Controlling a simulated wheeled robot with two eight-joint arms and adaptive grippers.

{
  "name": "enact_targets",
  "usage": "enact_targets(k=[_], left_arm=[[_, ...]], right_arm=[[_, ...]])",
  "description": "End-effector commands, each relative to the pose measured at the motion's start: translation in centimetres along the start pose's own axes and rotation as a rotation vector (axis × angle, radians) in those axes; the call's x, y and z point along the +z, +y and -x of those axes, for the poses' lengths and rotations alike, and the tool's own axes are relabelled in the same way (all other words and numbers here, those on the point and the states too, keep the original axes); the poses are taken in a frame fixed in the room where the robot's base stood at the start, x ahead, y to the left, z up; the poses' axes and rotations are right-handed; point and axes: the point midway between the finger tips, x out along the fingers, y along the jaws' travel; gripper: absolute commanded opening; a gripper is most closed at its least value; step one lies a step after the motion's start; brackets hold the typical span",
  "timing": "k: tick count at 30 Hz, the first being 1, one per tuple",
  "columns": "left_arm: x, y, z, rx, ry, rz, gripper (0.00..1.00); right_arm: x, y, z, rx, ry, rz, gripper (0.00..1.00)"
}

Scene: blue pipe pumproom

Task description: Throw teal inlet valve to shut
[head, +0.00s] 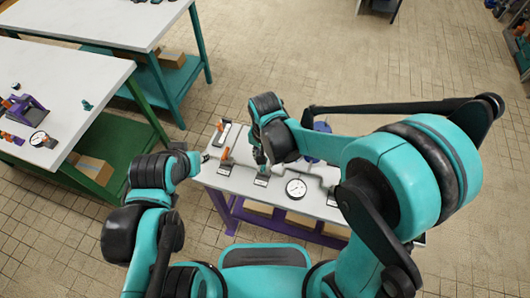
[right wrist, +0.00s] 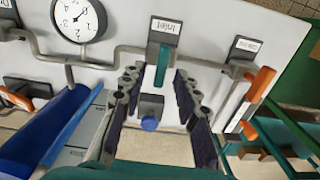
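The teal inlet valve handle (right wrist: 162,68) stands below a white label reading "Inlet" (right wrist: 166,27), upside down in the right wrist view. My right gripper (right wrist: 158,78) is open, with one finger on each side of the teal handle. I cannot tell whether either finger touches it. In the head view my right gripper (head: 262,163) is over the front part of the white bench (head: 222,180) and largely hides the valve. My left gripper (head: 199,160) is near the bench's left edge, small and partly hidden, so its opening is unclear.
An orange-handled valve (right wrist: 258,90) stands right of the inlet valve in the wrist view. A round gauge (right wrist: 80,18) and a large blue part (right wrist: 60,120) are at left. Grey pipes run between them. A green-legged bench (head: 70,90) stands at left in the head view.

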Motion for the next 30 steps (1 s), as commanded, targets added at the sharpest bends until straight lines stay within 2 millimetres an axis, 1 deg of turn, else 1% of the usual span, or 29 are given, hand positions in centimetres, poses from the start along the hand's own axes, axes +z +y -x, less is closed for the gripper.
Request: enact_targets(k=[5, 12, 15, 18, 22, 30], left_arm=[[0.0, 0.0, 0.0, 0.000, 0.000, 0.000, 0.31], [0.0, 0.0, 0.0, 0.000, 0.000, 0.000, 0.31], [0.0, 0.0, 0.0, 0.000, 0.000, 0.000, 0.31], [0.0, 0.0, 0.0, 0.000, 0.000, 0.000, 0.31], [0.0, 0.0, 0.0, 0.000, 0.000, 0.000, 0.31], [0.0, 0.0, 0.0, 0.000, 0.000, 0.000, 0.31]], right_arm=[[0.1, 0.1, 2.6, 0.000, 0.000, 0.000, 0.31], [0.0, 0.0, 7.8, 0.000, 0.000, 0.000, 0.31], [0.0, 0.0, 9.6, 0.000, 0.000, 0.000, 0.31], [0.0, 0.0, 10.8, 0.000, 0.000, 0.000, 0.31], [0.0, 0.0, 11.6, 0.000, 0.000, 0.000, 0.31], [0.0, 0.0, 11.7, 0.000, 0.000, 0.000, 0.31]])
